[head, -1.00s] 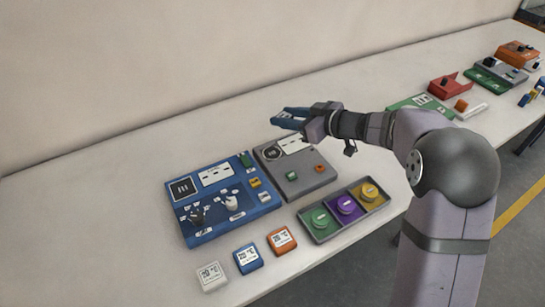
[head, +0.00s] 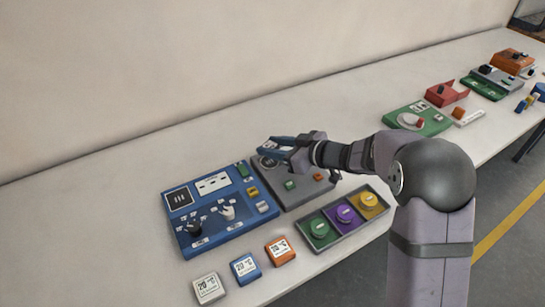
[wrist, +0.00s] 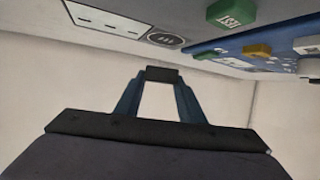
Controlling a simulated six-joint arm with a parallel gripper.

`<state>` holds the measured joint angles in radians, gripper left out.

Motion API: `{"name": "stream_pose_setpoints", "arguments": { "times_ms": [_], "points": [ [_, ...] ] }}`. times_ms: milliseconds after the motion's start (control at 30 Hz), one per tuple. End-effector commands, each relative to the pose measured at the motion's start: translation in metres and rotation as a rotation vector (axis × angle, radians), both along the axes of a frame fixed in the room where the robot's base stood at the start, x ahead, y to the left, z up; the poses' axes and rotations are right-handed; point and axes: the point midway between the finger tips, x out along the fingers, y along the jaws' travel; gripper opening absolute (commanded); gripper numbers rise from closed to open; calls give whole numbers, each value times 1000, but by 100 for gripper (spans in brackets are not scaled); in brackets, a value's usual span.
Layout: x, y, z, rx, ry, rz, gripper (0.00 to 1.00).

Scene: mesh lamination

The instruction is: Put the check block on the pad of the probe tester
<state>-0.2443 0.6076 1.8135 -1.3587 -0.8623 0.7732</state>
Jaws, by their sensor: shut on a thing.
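My gripper (head: 272,145) is in the head view, over the back of a grey panel (head: 300,194). In the wrist view its blue fingers (wrist: 162,78) are shut on a small dark block (wrist: 163,74), which appears to be the check block. The block is held above the panel. The grey panel has a round dark pad (wrist: 166,39) and a white label, partly hidden by the gripper in the head view. I cannot read which panel is the probe tester.
A grey tray (head: 333,241) with green, purple and yellow round pieces lies in front. White (head: 208,288), blue (head: 245,268) and orange (head: 280,251) display boxes line the front edge. A green panel (head: 418,118) and other devices stand farther right. The wall is behind.

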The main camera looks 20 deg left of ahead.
Motion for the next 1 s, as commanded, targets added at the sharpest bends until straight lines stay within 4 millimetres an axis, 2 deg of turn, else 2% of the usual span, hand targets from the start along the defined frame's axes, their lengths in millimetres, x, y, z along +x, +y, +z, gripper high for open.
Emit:
{"name": "stream_pose_setpoints", "arguments": {
  "times_ms": [233, 533, 1000],
  "points": [
    [0, 0, -7, 0, 1, 0, 12],
    [0, 0, -38, 2, 2, 0, 12],
    [0, 0, -43, 1, -1, 0, 12]
  ]
}}
